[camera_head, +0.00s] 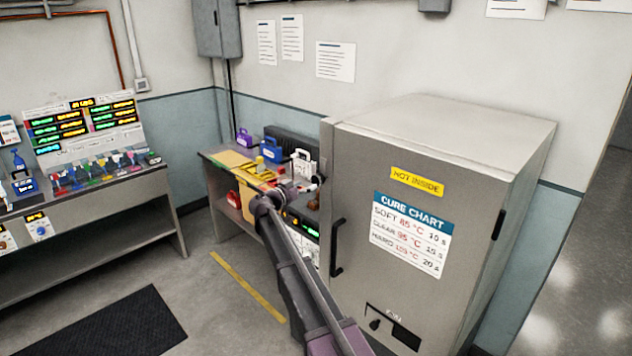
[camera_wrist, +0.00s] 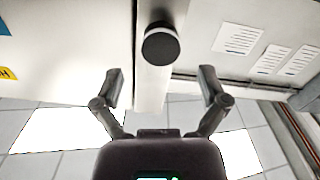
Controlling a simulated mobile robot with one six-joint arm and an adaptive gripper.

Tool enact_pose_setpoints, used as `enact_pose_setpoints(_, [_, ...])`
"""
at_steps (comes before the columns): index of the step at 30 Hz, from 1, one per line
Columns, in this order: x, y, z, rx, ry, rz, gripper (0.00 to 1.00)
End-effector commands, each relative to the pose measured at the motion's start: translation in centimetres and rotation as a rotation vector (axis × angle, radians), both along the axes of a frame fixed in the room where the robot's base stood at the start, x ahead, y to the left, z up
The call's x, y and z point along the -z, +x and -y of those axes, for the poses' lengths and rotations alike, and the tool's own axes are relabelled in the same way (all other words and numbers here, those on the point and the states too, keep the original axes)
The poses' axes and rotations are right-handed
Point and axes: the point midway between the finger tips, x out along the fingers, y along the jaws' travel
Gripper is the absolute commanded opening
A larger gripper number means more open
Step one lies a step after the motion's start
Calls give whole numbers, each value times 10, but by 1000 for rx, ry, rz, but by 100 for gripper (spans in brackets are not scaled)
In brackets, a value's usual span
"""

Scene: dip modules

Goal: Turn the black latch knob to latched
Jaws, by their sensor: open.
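The black latch knob (camera_wrist: 161,46) shows in the wrist view as a round dark disc, seen face on, on a pale upright strip. My gripper (camera_wrist: 163,82) is open and empty, with one finger on each side of the strip. The knob lies ahead of the fingertips, roughly centred between them and apart from both. In the head view my gripper (camera_head: 302,184) is beside the left edge of the grey oven (camera_head: 455,125), where the knob is small and partly hidden. I cannot tell the knob's turn angle.
The oven door has a black handle (camera_head: 337,248), a cure chart (camera_head: 410,233) and a small control panel (camera_head: 392,328) low down. A bench with coloured modules (camera_head: 248,172) stands behind my arm. Another bench (camera_head: 90,205) is at the left.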

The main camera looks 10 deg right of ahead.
Motion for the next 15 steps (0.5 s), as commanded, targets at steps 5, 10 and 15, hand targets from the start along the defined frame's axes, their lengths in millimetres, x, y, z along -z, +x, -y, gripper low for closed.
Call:
enact_pose_setpoints(5, [0, 16, 21, 1, 0, 0, 93])
enact_pose_setpoints(10, [0, 26, 33, 0, 0, 0, 93])
enact_pose_setpoints(15, [0, 29, 40, 0, 0, 0, 93])
